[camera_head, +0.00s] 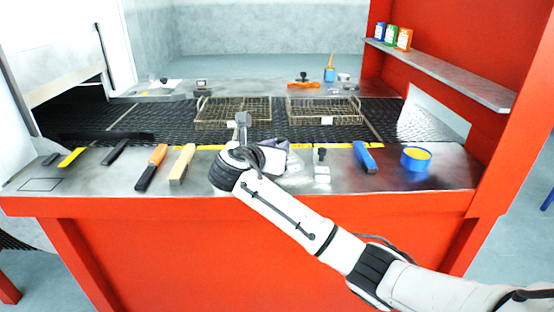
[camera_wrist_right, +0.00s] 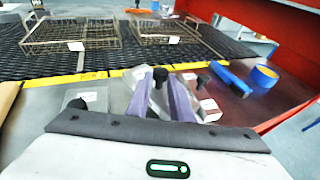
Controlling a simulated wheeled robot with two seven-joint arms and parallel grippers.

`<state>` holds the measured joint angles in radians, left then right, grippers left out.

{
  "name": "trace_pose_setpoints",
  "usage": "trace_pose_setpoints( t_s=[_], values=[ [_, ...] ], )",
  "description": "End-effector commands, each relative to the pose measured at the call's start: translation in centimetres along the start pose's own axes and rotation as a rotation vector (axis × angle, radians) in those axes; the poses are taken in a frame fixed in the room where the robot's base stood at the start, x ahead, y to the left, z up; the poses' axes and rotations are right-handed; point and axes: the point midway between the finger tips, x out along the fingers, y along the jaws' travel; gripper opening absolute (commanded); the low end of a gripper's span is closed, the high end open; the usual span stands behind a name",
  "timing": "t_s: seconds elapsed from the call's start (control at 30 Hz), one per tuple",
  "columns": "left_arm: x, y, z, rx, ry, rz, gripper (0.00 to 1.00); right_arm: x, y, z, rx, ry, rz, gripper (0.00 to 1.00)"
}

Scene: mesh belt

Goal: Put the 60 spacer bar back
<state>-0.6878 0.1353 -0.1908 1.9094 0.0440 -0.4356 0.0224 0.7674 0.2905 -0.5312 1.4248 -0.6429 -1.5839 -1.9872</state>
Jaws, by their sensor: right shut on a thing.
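My right gripper (camera_head: 279,152) is low over the front bench, left of a black-knobbed piece with a white label (camera_head: 322,175). In the right wrist view its two purple-grey fingers (camera_wrist_right: 161,82) are shut on a pale grey metal piece (camera_wrist_right: 158,98), apparently the spacer bar. A black knob shows between the fingertips. The fingers hide most of the held piece, and I cannot read a 60 on it or tell whether it touches the bench. The black-knobbed piece (camera_wrist_right: 204,80) stands just right of the fingers. My left gripper is not in view.
A yellow strip edges the dark mesh belt (camera_head: 270,130). Two wire baskets (camera_head: 232,121) (camera_head: 326,120) stand on it. On the bench are an orange-black tool (camera_head: 152,167), a wooden piece (camera_head: 182,164), a blue tool (camera_head: 365,157) and a blue tub (camera_head: 415,163). A red post bounds the right.

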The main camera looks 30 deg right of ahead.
Motion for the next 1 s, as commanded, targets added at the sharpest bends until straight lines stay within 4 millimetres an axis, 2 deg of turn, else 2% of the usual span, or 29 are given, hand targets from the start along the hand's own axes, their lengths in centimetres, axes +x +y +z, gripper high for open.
trace_pose_setpoints(
  t_s=[0.23, 0.57, 0.6, 0.7, 1.0],
  values=[
    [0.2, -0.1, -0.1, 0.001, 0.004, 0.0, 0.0, 0.9, 0.0, -3.0, -0.002, -0.002, -0.001, 0.0],
    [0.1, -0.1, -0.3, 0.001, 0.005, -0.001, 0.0, 1.0, 0.0, -3.3, 0.0, -0.003, 0.001, 0.0],
    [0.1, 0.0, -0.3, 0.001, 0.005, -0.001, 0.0, 1.0, 0.0, -3.5, -0.001, 0.0, 0.001, 0.21],
    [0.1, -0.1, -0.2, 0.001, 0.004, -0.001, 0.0, 1.0, 0.0, -3.5, 0.0, 0.0, 0.001, 0.38],
    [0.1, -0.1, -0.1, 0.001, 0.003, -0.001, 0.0, 1.0, 0.0, -3.5, 0.0, 0.0, 0.001, 0.38]
  ],
)
